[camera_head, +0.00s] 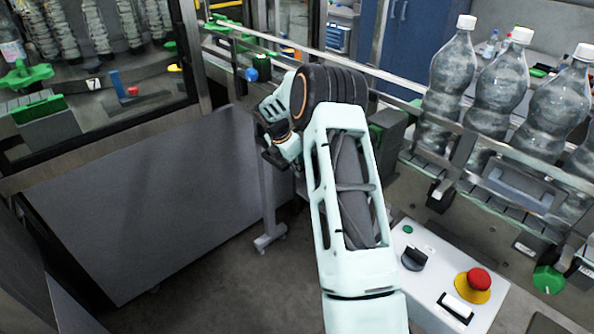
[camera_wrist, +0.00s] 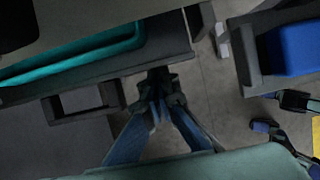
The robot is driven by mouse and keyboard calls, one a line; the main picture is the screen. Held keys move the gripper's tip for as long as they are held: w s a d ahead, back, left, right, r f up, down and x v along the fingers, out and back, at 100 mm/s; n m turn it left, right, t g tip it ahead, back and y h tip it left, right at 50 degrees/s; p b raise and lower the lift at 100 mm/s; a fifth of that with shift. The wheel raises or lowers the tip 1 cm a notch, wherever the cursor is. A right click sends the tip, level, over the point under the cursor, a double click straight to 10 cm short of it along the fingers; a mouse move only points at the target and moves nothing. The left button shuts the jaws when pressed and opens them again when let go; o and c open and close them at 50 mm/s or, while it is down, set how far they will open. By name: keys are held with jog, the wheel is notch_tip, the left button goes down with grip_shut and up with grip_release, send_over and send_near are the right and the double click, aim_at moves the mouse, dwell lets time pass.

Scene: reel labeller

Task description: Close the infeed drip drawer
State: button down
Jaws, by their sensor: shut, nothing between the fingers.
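In the wrist view, a dark grey drawer (camera_wrist: 168,55) with a teal tray (camera_wrist: 85,52) inside it shows at the upper left. I take it to be the drip drawer; it stands open enough for the tray to show. A dark loop handle (camera_wrist: 84,116) juts from its front. My gripper (camera_wrist: 160,88) is shut and empty, with its fingertips at the drawer's front, just right of the handle. I cannot tell whether they touch it. In the head view the drawer does not show clearly, and my arm hides most of the gripper.
Large bottles (camera_head: 500,90) stand on a conveyor at the right. A control box (camera_head: 440,285) with a red button (camera_head: 478,281) is close to my arm. A grey panel (camera_head: 150,200) is at the left. In the wrist view, a blue bin (camera_wrist: 295,47) is at the upper right.

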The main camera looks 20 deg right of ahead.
jog(key=shift+d+r, duration=0.1)
jog(key=shift+d, duration=0.25)
